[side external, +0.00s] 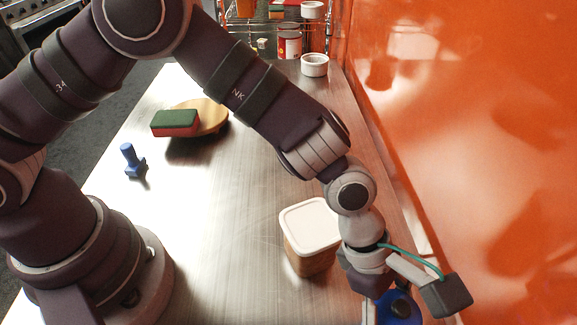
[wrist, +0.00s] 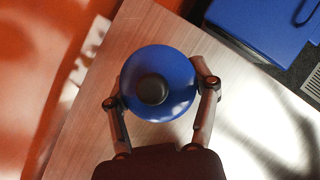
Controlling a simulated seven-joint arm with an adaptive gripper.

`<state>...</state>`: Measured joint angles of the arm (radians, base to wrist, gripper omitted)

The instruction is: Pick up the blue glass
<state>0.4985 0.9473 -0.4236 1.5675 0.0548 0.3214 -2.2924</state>
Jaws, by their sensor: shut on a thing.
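A round blue thing (wrist: 178,64) with a dark knob-like middle sits between my fingers in the wrist view; I take it for the blue glass, though from above its shape looks like a lidded piece. Its blue side also shows at the bottom edge of the side view (side external: 387,317), mostly hidden by my wrist. My gripper (wrist: 161,93) is shut on it, one finger on each side. Whether it touches the counter cannot be told.
A tub with a white lid (side external: 310,222) stands just left of my wrist. A small blue item (side external: 132,160) and a red-green sponge (side external: 175,123) on a wooden round board (side external: 212,116) lie farther left. An orange wall (side external: 470,130) borders the right. A blue box (wrist: 268,25) is beyond the counter edge.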

